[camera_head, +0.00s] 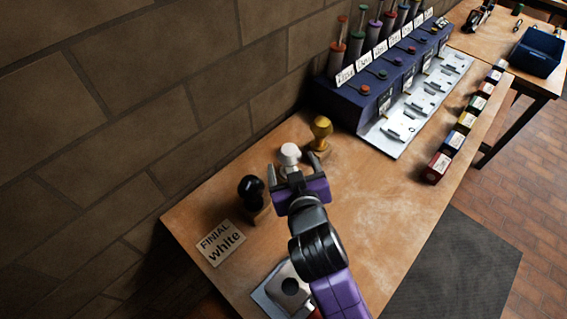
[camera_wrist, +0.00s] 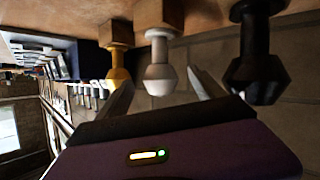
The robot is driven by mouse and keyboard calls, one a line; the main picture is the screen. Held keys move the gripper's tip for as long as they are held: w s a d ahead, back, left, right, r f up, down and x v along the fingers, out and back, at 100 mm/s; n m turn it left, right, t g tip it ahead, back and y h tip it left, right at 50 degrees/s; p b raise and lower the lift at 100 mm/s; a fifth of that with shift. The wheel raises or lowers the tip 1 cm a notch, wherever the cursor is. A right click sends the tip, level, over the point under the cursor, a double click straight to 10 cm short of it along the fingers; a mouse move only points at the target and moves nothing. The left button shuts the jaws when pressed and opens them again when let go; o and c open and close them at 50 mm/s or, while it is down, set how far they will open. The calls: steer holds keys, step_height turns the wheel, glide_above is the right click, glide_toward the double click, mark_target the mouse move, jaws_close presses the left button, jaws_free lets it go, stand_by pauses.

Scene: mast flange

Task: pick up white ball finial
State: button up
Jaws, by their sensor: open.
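The white ball finial (camera_head: 289,154) stands upright on a wooden block near the wall, between a yellow finial (camera_head: 321,128) and a black finial (camera_head: 250,187). It also shows in the wrist view (camera_wrist: 159,72), which is turned upside down, with its rounded head between my fingertips in the picture. My gripper (camera_head: 283,178) is open and empty, just in front of the white finial. In the wrist view its two fingers (camera_wrist: 157,85) spread toward the finial, and I see no clear contact. The finial's lower part is partly hidden by my gripper in the head view.
The black finial (camera_wrist: 255,62) and yellow finial (camera_wrist: 118,68) flank the white one closely. A sign reading "FINIAL white" (camera_head: 221,243) lies at the table's left end. A dark blue dispenser rack (camera_head: 345,100) and several small boxes (camera_head: 438,167) stand farther back. The table's middle (camera_head: 380,200) is clear.

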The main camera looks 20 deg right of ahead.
steer(key=x, duration=0.2)
steer(key=p+x, duration=0.1)
steer(key=x, duration=0.1)
steer(key=r+x, duration=0.1)
steer(key=x, duration=0.1)
steer(key=shift+w+p, duration=0.25)
steer(key=shift+p, duration=0.15)
steer(key=shift+w+f, duration=0.2)
steer(key=shift+w, duration=0.1)
jaws_close()
